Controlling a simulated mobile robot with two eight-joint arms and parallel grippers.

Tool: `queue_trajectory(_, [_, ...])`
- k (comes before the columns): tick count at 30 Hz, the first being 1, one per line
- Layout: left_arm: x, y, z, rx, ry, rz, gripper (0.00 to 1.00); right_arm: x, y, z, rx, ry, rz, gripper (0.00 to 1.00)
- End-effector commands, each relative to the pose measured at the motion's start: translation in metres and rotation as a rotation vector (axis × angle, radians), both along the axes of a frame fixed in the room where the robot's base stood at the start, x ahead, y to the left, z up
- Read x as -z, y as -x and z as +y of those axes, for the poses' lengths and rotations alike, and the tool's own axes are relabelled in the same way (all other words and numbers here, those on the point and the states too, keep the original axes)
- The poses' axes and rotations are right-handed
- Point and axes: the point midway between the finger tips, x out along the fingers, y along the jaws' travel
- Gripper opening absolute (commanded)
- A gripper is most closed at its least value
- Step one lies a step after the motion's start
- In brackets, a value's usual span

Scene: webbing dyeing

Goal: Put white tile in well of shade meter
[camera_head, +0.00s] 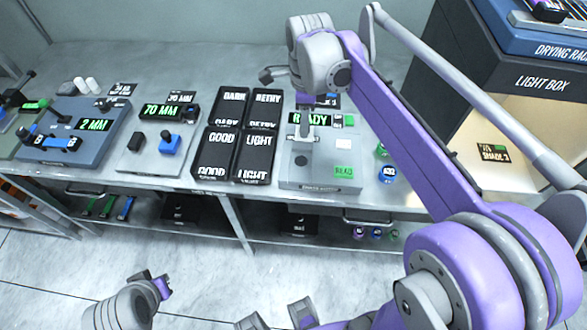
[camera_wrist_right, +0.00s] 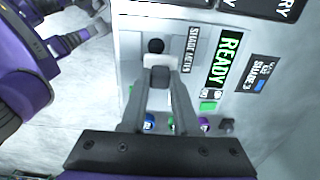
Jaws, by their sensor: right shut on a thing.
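The shade meter (camera_head: 320,172) is a light grey box on the bench with a lit READY display and a green READ button (camera_head: 344,171). Its dark round well (camera_wrist_right: 155,46) shows in the right wrist view, just beyond my fingertips. My right gripper (camera_head: 302,138) is over the meter. In the right wrist view my right gripper (camera_wrist_right: 160,78) is shut on the small white tile (camera_wrist_right: 156,62), which is partly hidden by the fingers. The tile appears beside the well; I cannot tell if it touches the meter. My left gripper (camera_head: 160,286) is low at the front left, off the bench.
Black bins (camera_head: 231,107) labelled DARK, RETRY, GOOD and LIGHT stand left of the meter. Farther left are a 70 MM device (camera_head: 158,150) and a 2 MM device (camera_head: 70,130). The light box (camera_head: 500,130) is at the right. A small blue-topped item (camera_head: 388,174) stands right of the meter.

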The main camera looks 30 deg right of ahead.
Motion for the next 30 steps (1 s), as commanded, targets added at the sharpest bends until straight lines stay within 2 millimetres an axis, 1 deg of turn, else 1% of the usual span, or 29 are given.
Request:
queue_trajectory(4, [0.001,0.0,0.0,0.0,0.0,0.0,0.0,-0.001,0.0,0.003,-0.005,0.0,0.0,0.0])
queue_trajectory(6, [0.001,0.0,0.0,0.0,0.0,0.001,0.0,0.003,0.0,0.003,-0.006,0.0,0.0,0.0])
queue_trajectory(8, [0.002,0.001,0.0,0.0,0.0,0.001,0.0,0.011,0.0,0.003,-0.006,0.0,0.0,0.0])
queue_trajectory(12, [0.005,0.001,0.0,0.0,0.0,0.002,0.0,0.039,0.0,0.003,-0.006,0.0,0.0,0.0])
queue_trajectory(15, [0.006,0.001,0.0,0.0,0.0,0.003,0.0,0.054,0.0,0.003,-0.007,0.0,0.0,0.0])
queue_trajectory(20, [0.007,0.002,0.0,0.0,0.0,0.003,0.0,0.068,0.0,0.003,-0.007,0.0,0.0,0.0])
queue_trajectory(25, [0.009,0.002,0.0,0.0,0.0,0.004,0.0,0.092,0.0,0.003,-0.007,0.0,0.0,0.0])
queue_trajectory(27, [0.009,0.002,0.0,0.0,0.0,0.005,0.0,0.098,0.0,0.003,-0.007,0.0,0.0,0.0])
queue_trajectory(30, [0.009,0.002,0.0,0.0,0.0,0.005,0.0,0.099,0.0,0.003,-0.007,0.0,0.0,0.0])
